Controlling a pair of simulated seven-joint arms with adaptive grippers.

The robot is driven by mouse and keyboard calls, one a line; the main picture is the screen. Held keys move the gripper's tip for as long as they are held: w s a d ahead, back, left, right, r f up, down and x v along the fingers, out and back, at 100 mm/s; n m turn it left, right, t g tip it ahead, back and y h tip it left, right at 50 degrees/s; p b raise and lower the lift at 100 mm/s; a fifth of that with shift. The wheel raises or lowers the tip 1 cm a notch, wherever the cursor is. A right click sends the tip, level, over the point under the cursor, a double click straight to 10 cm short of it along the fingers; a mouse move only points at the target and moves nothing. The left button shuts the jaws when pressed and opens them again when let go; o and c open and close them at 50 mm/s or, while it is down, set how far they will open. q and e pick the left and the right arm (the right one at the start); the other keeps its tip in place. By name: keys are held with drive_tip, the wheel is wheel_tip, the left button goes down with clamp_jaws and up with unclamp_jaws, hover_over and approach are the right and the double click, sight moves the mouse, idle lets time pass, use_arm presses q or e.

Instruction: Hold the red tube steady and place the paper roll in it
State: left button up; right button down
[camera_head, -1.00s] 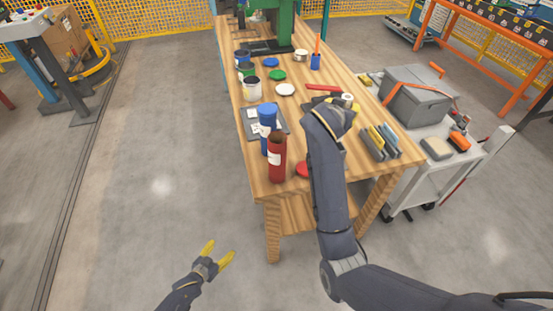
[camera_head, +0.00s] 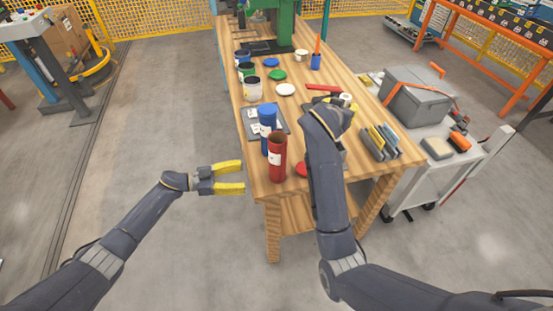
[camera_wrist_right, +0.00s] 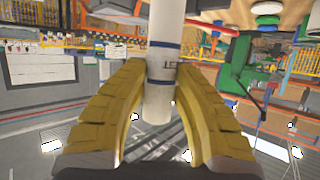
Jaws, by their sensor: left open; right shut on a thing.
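The red tube (camera_head: 277,158) stands upright and open-topped at the near left corner of the wooden table, with a white label on its side. My left gripper (camera_head: 243,176) is open and empty, with yellow fingers pointing right, just left of the table edge and apart from the tube. My right gripper (camera_wrist_right: 160,105) is shut on the paper roll (camera_wrist_right: 163,65), a white cylinder with blue bands and dark lettering. In the head view my right arm mostly hides its gripper; the roll's pale end (camera_head: 345,99) shows beyond the wrist.
A blue tube (camera_head: 267,125) stands right behind the red tube. A red lid (camera_head: 303,169) lies to its right, beside my right arm. Grey-yellow blocks (camera_head: 379,143) sit at the table's right edge.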

sight(274, 172)
use_arm(q)
drive_tip(key=shift+s+d+r+m+g, duration=0.2)
drive_tip(key=shift+d+r+g, duration=0.35)
drive_tip(key=shift+d, duration=1.45)
drive_tip(key=shift+s+d+r+m+g, duration=0.2)
drive_tip(key=shift+d+r+g, duration=0.35)
drive_tip(key=shift+d, duration=1.4)
drive_tip(key=shift+s+d+r+m+g, duration=0.1)
drive_tip(key=shift+d+r+m+g, duration=0.35)
drive_tip(key=shift+d, duration=1.55)
drive_tip(key=shift+r, duration=0.15)
drive_tip(key=c, duration=0.8)
